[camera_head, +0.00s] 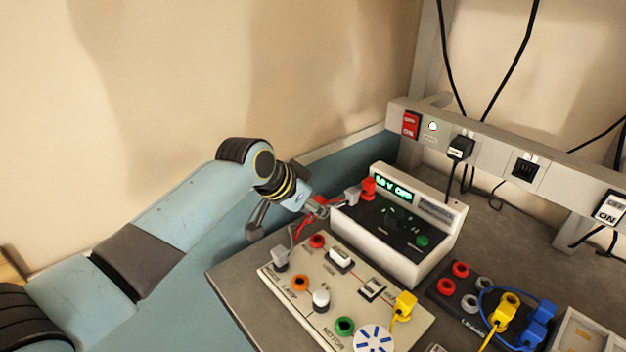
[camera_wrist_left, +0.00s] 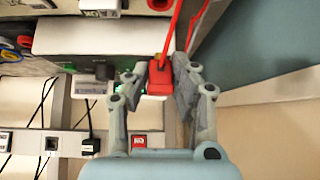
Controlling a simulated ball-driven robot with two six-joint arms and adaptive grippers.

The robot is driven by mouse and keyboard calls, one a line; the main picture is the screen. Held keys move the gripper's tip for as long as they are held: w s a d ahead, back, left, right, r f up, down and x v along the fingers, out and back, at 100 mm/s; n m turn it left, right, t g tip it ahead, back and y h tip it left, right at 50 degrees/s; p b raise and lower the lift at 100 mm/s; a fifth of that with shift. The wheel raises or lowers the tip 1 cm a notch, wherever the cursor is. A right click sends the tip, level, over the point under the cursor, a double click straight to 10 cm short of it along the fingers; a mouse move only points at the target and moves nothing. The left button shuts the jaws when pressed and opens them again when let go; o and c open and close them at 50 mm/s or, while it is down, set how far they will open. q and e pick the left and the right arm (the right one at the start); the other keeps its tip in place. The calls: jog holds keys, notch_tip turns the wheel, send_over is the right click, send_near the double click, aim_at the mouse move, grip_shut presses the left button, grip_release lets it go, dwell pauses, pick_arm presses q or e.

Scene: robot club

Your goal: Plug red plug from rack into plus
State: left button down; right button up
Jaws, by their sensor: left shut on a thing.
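The red plug (camera_wrist_left: 159,78) sits between the fingertips of my left gripper (camera_wrist_left: 158,84), which is shut on it. Its red cable (camera_wrist_left: 172,32) runs up and away in the wrist view. In the head view my left gripper (camera_head: 354,195) is at the left end of the power supply (camera_head: 394,257), and a red plug shape (camera_head: 368,187) shows at its fingertips. The supply's display (camera_head: 393,189) appears to read OFF. The black rack (camera_head: 446,298) holds red and grey round tops and yellow and blue plugs. I cannot make out a plus marking. My right gripper is out of view.
A cream board (camera_head: 330,300) with red (camera_head: 317,241), orange (camera_head: 300,283) and green (camera_head: 345,326) sockets lies in front of the supply. A grey plug (camera_head: 281,256) and a yellow plug (camera_head: 405,303) are on it. A power rail (camera_head: 485,151) with a black plug runs behind.

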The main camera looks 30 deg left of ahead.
pick_arm(q)
jog(key=shift+s+a+f, duration=0.1)
jog(key=shift+f, duration=0.25)
jog(key=shift+f+b, duration=0.4)
jog(key=shift+b, duration=0.15)
notch_tip(320, 180, down, 2)
jog(key=shift+b, duration=1)
jog(key=shift+f+b, duration=0.7)
jog(key=shift+b, duration=0.05)
jog(key=shift+f+b, duration=0.45)
jog(key=shift+b, duration=0.05)
jog(key=shift+r, duration=0.1)
